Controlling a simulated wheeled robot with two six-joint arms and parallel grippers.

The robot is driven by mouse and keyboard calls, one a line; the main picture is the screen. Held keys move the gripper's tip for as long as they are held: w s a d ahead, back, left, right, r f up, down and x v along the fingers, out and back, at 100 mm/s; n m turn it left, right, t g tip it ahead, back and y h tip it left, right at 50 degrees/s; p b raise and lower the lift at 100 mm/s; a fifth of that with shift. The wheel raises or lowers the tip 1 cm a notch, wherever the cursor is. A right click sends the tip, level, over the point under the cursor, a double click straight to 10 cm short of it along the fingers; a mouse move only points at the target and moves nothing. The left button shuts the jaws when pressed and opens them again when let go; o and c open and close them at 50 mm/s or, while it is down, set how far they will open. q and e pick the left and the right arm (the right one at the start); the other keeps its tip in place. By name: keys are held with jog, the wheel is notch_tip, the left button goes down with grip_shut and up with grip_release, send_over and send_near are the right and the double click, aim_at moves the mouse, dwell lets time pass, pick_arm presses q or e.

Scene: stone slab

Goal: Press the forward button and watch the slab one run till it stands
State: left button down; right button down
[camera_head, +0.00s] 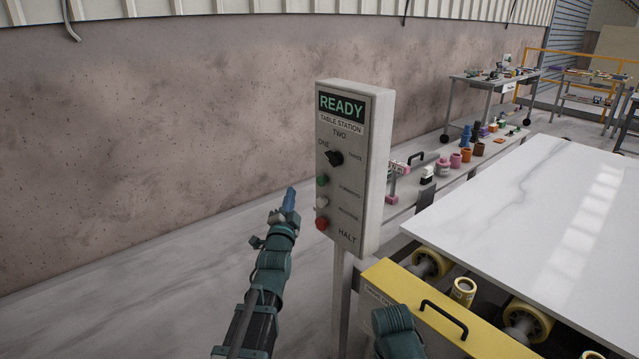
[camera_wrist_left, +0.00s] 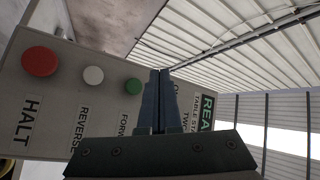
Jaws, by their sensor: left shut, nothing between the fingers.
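A grey control box (camera_head: 348,170) on a post has a green READY display (camera_head: 341,106). Below it are a black selector knob labelled ONE, TWO and THREE (camera_head: 334,158), a green forward button (camera_head: 322,180), a white reverse button (camera_head: 322,202) and a red halt button (camera_head: 322,223). My left gripper (camera_head: 289,195) is shut and empty, left of the box at about button height. In the left wrist view, the shut fingers (camera_wrist_left: 160,98) appear beside the green button (camera_wrist_left: 133,86); contact cannot be told. The white marble slab (camera_head: 540,215) lies on yellow rollers (camera_head: 527,325) at the right.
A yellow beam (camera_head: 415,318) with a black handle runs along the slab's near side. A low bench with several pots and jars (camera_head: 465,155) stands behind. A wall (camera_head: 150,150) is at the left. My other arm shows at bottom centre.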

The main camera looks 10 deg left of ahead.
aim_at(322, 181)
pick_arm(q)
jog(key=w+d, duration=0.4)
jog(key=w, duration=0.1)
jog(key=shift+w+d, duration=0.15)
jog(key=shift+w, duration=0.2)
jog(key=shift+w+d, duration=0.1)
dwell(1.9)
jog(key=shift+w+d, duration=0.2)
